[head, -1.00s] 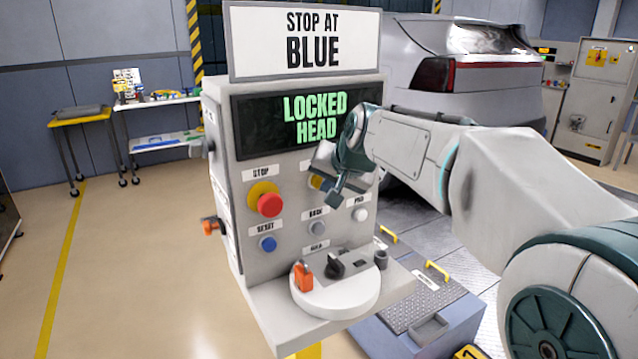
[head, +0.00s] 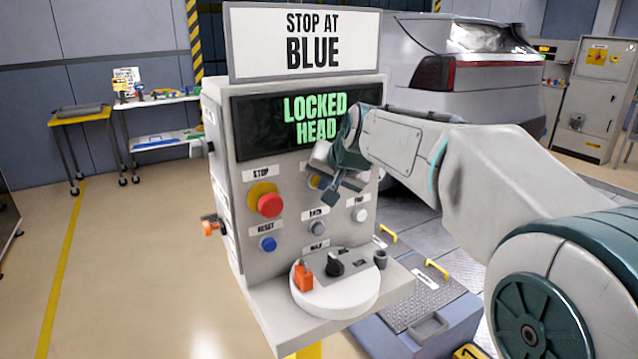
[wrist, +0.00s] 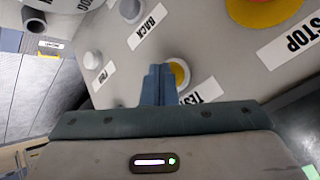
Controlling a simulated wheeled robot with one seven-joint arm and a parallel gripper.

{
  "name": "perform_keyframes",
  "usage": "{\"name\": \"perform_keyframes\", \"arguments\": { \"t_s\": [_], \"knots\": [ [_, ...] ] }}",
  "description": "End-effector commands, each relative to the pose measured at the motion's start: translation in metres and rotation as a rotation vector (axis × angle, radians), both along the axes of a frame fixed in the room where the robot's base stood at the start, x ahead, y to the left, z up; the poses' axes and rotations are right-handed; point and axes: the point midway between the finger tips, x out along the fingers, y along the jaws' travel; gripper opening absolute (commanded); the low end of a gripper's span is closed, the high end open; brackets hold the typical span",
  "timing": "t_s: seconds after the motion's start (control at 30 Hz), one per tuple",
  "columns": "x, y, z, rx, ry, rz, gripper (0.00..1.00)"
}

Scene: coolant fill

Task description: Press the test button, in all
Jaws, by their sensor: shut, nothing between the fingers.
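In the head view my gripper (head: 329,196) is in front of the panel (head: 285,185), right of the red stop button (head: 270,205).
The screen (head: 315,118) reads LOCKED HEAD, under a sign (head: 312,40) reading STOP AT BLUE. The back button (head: 318,228), the white button (head: 360,215) and the blue reset button (head: 267,244) are close by. A shelf below bears a round plate (head: 335,298) with an orange padlock (head: 303,277).

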Motion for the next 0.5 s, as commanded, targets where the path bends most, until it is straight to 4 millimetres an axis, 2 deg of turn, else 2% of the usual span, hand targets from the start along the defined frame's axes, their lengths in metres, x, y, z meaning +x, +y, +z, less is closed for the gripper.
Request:
{"name": "perform_keyframes", "arguments": {
  "t_s": [0.27, 0.5],
  "knots": [
    [-0.001, -0.001, 0.000, 0.001, -0.001, 0.000, 0.00],
    [-0.012, -0.008, -0.001, 0.001, -0.001, 0.000, 0.00]
  ]
}}
